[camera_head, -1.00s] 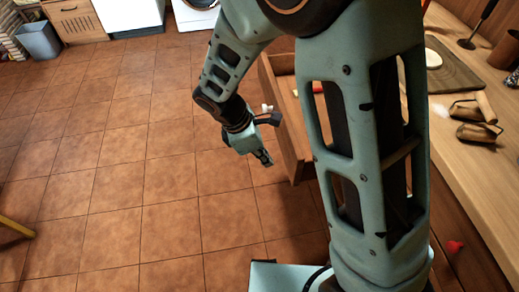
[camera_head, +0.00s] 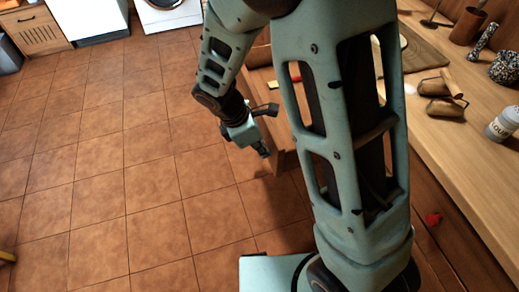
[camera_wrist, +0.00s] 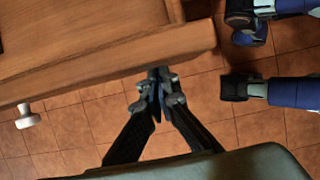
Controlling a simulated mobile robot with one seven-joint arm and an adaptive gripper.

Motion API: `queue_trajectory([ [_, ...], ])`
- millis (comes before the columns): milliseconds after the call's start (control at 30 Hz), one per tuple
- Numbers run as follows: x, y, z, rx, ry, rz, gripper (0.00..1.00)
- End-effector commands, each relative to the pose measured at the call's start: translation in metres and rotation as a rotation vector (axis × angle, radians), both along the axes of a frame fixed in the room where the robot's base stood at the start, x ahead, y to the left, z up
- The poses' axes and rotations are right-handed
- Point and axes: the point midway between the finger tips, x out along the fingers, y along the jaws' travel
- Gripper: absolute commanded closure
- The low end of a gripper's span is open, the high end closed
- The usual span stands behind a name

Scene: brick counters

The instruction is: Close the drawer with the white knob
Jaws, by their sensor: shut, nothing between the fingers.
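The wooden drawer (camera_head: 287,160) stands pulled out from the counter, partly hidden behind my arm in the head view. In the wrist view its front panel (camera_wrist: 100,67) crosses the upper left, and the white knob (camera_wrist: 28,117) sticks out from it at the far left. My gripper (camera_wrist: 157,75) is shut and empty, its fingertips by the lower edge of the panel, near its right end and well right of the knob. I cannot tell whether they touch the panel. In the head view my gripper (camera_head: 264,153) is at the drawer's outer end. The knob is hidden there.
The counter top (camera_head: 445,140) on the right holds a metal canister with a wooden handle (camera_head: 441,83), a bottle (camera_head: 503,124) and a brown cup (camera_head: 468,27). A red knob (camera_head: 433,219) sits on the front below. Tiled floor (camera_head: 130,190) left of the drawer is clear.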

Motion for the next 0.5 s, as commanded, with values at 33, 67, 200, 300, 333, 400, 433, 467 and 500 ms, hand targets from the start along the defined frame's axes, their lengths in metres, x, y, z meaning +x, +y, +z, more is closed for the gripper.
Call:
queue_trajectory([
  [33,0.002,-0.009,0.001,-0.002,0.000,-0.007,1.00],
  [67,0.003,-0.014,0.001,-0.003,0.001,-0.007,1.00],
  [200,0.011,-0.043,0.002,-0.005,0.001,-0.010,1.00],
  [300,0.018,-0.068,0.002,-0.005,0.002,-0.011,1.00],
  [333,0.020,-0.076,0.002,-0.004,0.001,-0.011,1.00],
  [400,0.025,-0.095,0.003,-0.005,0.002,-0.011,1.00],
  [433,0.028,-0.103,0.003,-0.005,0.002,-0.011,1.00],
  [467,0.030,-0.112,0.003,-0.005,0.002,-0.011,1.00],
  [500,0.033,-0.122,0.003,-0.005,0.002,-0.012,1.00],
])
